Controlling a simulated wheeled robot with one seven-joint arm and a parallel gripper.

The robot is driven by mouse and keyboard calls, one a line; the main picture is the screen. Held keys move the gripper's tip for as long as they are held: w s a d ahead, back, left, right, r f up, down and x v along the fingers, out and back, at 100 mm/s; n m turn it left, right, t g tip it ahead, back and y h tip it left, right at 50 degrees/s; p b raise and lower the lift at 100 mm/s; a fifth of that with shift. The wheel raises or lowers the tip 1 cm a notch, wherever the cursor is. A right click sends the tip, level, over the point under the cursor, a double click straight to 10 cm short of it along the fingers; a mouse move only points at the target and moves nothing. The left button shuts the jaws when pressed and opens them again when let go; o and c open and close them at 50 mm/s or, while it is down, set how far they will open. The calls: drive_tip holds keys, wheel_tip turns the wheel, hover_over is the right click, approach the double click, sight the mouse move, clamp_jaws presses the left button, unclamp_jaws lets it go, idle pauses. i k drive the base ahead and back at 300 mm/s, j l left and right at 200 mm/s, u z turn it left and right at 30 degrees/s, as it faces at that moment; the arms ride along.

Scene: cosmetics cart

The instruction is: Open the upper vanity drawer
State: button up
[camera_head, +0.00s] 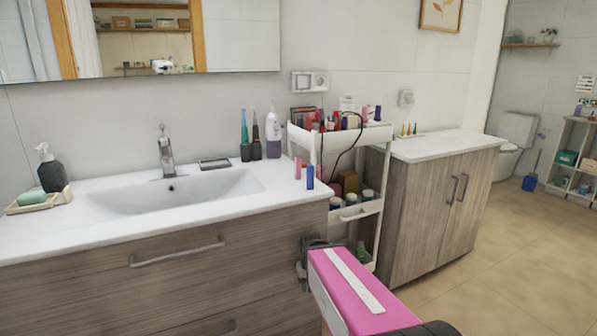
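The vanity (150,225) has a wood-grain front under a white sink top. Its upper drawer (100,285) looks closed, its front flush with the cabinet. The drawer's grey bar handle (177,252) runs level across the front.
A white cosmetics cart (362,211) with bottles and a dangling black cable stands right of the vanity, close behind my arm. A wooden cabinet (440,205) stands further right. Pink (297,168) and blue (310,177) tubes stand on the counter's right end.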

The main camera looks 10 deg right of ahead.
sight(144, 286)
drive_tip(key=i+l, duration=0.1)
drive_tip(key=l, duration=0.4)
drive_tip(key=l+u, duration=0.25)
drive_tip(key=j+u, duration=0.5)
drive_tip(key=u, duration=0.25)
drive_tip(key=i+j+u, duration=0.1)
drive_tip(key=j+u, duration=0.25)
drive_tip(key=u, duration=0.25)
drive_tip(key=k+l+u, duration=0.1)
drive_tip(key=l, duration=0.2)
